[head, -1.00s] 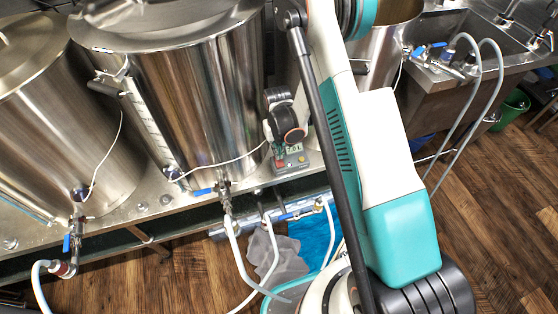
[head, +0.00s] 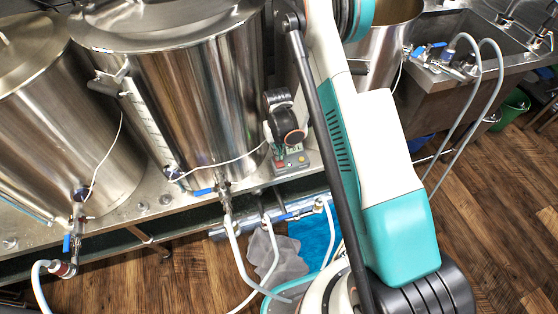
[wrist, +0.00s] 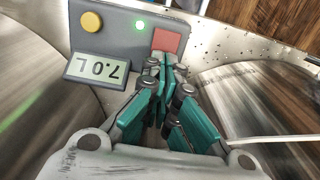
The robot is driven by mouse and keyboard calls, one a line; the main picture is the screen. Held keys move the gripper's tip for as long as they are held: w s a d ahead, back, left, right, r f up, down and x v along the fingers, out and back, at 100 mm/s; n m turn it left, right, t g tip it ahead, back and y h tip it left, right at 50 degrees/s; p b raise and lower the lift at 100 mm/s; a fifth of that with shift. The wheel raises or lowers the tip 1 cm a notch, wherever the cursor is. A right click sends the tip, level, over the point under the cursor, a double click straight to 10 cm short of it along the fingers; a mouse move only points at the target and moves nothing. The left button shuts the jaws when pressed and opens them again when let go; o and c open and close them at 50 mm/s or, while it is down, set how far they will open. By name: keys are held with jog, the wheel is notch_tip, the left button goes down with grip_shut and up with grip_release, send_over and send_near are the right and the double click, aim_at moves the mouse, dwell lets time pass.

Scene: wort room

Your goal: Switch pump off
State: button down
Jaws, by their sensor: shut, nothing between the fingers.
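The pump control box (wrist: 120,38) is a grey box at the top of the wrist view. In the head view the box (head: 292,163) stands on the steel bench at the middle kettle's foot, partly hidden by my gripper.
Large steel kettles (head: 185,95) stand close on both sides of the box. A valve with a blue handle (head: 203,191) and white hoses (head: 236,250) hang at the bench's front. A sink (head: 470,50) is at the upper right.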

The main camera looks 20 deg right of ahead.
jog(key=shift+f, duration=0.7)
jog(key=shift+r+p, duration=1.2)
jog(key=shift+r, duration=1.8)
